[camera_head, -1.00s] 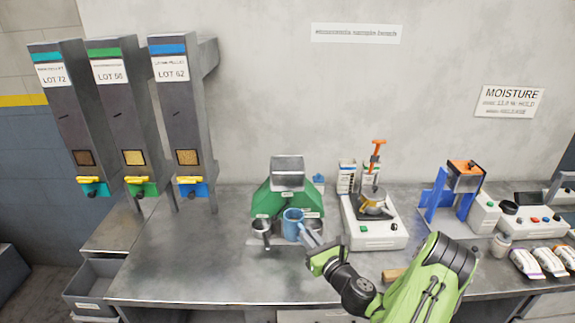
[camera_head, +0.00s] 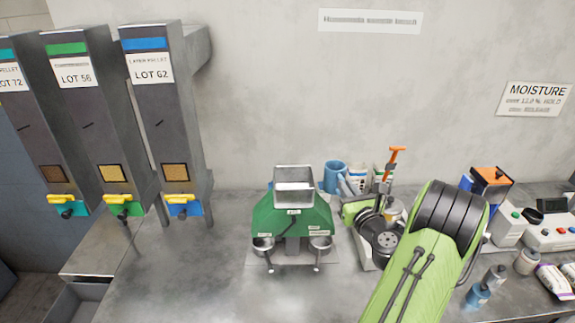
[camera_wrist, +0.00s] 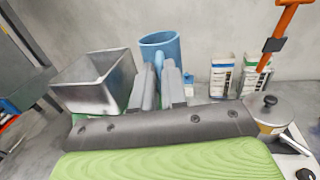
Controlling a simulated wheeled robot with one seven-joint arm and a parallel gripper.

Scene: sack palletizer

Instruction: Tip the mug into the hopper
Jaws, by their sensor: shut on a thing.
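The blue mug (camera_head: 334,176) is upright, up beside the right side of the hopper (camera_head: 294,187). My gripper (camera_head: 346,183) is shut on it; in the wrist view the grey fingers (camera_wrist: 158,82) meet at the near side of the mug (camera_wrist: 160,48). The hopper is a square, open metal box on top of a green divider (camera_head: 290,215). In the wrist view the hopper (camera_wrist: 95,82) is left of the mug, with its open top visible. What is inside the mug cannot be seen.
Two metal cups (camera_head: 263,246) (camera_head: 320,246) stand under the divider's outlets. Right of it are white boxes (camera_head: 358,177) and an orange-handled tool (camera_head: 393,160). Three lot dispensers (camera_head: 160,110) stand at left. Bare bench (camera_head: 190,270) lies front left.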

